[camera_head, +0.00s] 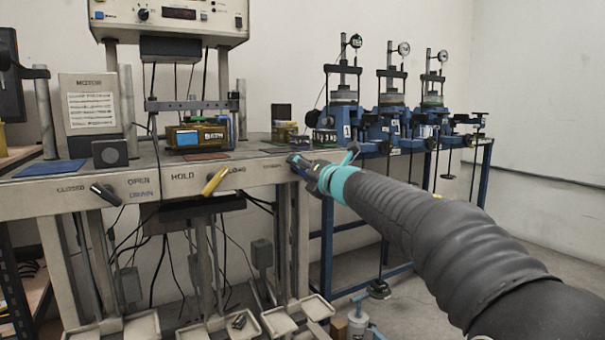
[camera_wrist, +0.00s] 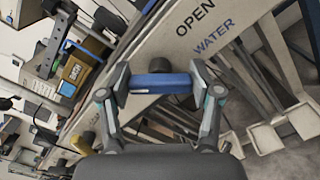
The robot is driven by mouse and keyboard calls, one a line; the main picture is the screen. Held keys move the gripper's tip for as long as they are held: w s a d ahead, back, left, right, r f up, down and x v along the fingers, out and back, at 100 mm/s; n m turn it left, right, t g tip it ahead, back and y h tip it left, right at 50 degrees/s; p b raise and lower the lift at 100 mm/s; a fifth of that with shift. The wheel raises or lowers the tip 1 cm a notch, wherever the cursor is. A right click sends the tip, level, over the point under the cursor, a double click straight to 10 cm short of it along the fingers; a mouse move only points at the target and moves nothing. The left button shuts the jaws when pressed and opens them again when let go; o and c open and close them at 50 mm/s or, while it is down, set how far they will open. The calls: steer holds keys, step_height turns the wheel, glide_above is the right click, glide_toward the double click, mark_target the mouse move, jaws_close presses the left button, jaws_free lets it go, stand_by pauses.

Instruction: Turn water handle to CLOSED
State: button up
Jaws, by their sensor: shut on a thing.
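The water handle (camera_wrist: 160,83) is a blue bar on a dark hub, in front of the pale panel in the wrist view. The words OPEN and WATER are printed beside it. The bar lies tilted relative to that lettering. My gripper (camera_wrist: 163,88) has its two fingers at the bar's two ends and is shut on it. In the head view my gripper (camera_head: 309,169) is at the right end of the bench's front panel (camera_head: 262,172), and it and my arm hide most of the handle and the label there.
A yellow handle (camera_head: 215,181) marked HOLD and LOAD is left of my gripper. A black handle (camera_head: 105,193) marked DRAIN is farther left. Blue-framed test devices (camera_head: 385,125) stand behind at the right. Metal trays (camera_head: 205,332) lie below. Open floor shows at the right.

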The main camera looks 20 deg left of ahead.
steer(key=shift+f, duration=0.1)
stand_by(0.4)
steer(key=o, duration=1.2)
steer(key=shift+c, duration=0.2)
steer(key=v, duration=1.2)
steer(key=shift+w, duration=0.1)
